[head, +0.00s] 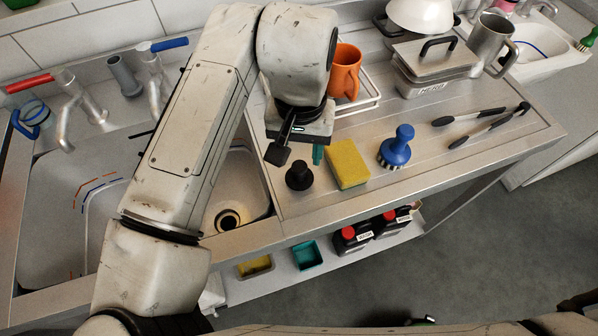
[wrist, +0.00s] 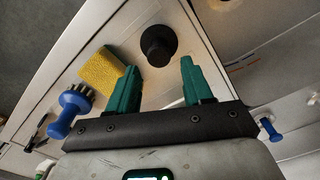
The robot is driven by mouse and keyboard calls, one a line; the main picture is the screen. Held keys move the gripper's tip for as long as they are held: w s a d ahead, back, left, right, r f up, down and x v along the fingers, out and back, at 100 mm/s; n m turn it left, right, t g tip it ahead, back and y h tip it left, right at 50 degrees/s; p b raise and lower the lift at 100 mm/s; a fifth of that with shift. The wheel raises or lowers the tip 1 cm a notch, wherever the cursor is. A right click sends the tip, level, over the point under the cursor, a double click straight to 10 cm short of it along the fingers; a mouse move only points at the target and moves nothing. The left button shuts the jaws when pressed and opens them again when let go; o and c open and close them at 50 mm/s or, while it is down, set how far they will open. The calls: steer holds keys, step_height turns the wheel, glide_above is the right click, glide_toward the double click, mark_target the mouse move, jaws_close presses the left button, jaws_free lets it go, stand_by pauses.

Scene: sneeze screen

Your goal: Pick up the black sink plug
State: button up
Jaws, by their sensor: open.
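The black sink plug (head: 299,176) stands on the steel drainboard (head: 430,175), close to the right edge of the sink basin. It also shows in the wrist view (wrist: 158,45), knob towards me, beyond the fingertips and roughly between them. My gripper (wrist: 160,68) is open and empty, with its two teal fingers spread apart. In the head view, a teal finger (head: 318,154) hangs just above and right of the plug. The other finger is mostly hidden there by my wrist. I see no contact with the plug.
A yellow sponge (head: 347,164) lies right of the plug, then a blue brush (head: 396,147) and black-handled tongs (head: 482,124). An orange mug (head: 345,71) sits on a rack behind my wrist. Steel containers (head: 434,66) stand farther back. The sink basin (head: 240,185) opens on the left.

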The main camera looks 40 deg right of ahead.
mark_target(300, 164)
steer(key=shift+s+a+f, duration=0.1)
steer(key=shift+f, duration=2.2)
jaws_close()
steer(key=shift+r, duration=0.1)
steer(key=shift+r, duration=0.5)
steer(key=s+a+r, duration=0.6)
steer(key=s+r, duration=0.5)
steer(key=s, duration=0.1)
steer(key=shift+s+a+r+b, duration=0.15)
steer(key=shift+s+r+b, duration=0.15)
steer(key=shift+r+b, duration=0.15)
